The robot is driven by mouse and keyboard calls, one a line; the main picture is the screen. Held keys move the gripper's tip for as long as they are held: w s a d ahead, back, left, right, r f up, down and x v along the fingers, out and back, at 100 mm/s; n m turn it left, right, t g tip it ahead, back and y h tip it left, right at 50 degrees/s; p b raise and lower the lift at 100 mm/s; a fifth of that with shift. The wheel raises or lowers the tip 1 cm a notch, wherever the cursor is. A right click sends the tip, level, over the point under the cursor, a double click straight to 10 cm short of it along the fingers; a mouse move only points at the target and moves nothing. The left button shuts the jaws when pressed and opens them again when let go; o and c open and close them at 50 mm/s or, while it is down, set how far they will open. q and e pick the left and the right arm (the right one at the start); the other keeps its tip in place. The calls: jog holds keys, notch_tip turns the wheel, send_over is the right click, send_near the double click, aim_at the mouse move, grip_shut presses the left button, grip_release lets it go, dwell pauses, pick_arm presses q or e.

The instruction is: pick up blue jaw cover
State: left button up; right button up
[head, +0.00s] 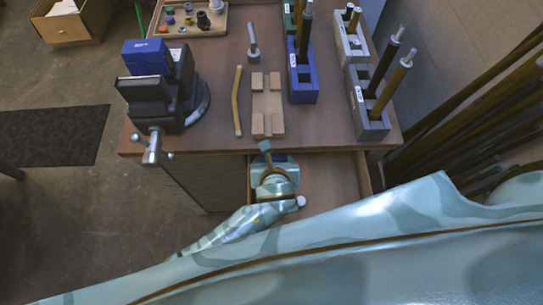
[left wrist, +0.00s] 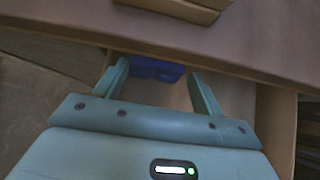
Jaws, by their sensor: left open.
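A dark blue jaw cover (left wrist: 155,68) lies in the open drawer under the bench top. In the head view only a small part of it (head: 282,158) shows beside my gripper. My left gripper (head: 265,148) is over the drawer at the bench's front edge. In the left wrist view the gripper (left wrist: 158,76) is open, with the cover seen between and beyond its fingertips. Contact is not visible. Another blue block (head: 146,50) sits on the black vise (head: 160,95) at the left of the bench. My right gripper is not in view.
The open drawer (head: 335,175) has bare floor at its right. On the bench (head: 215,125) are a wooden block (head: 267,105), a tan-handled tool (head: 238,100), a blue holder (head: 302,85) and grey holders (head: 370,115) with upright tools. A parts tray (head: 200,30) stands at the back.

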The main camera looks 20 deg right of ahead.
aim_at(272, 158)
pick_arm(q)
jog(key=b+x, duration=0.2)
jog(key=x, duration=0.2)
jog(key=shift+w+a, duration=0.1)
jog(key=shift+w, duration=0.15)
jog(key=shift+r, duration=0.1)
jog(key=shift+c, duration=0.3)
jog(key=c, duration=0.7)
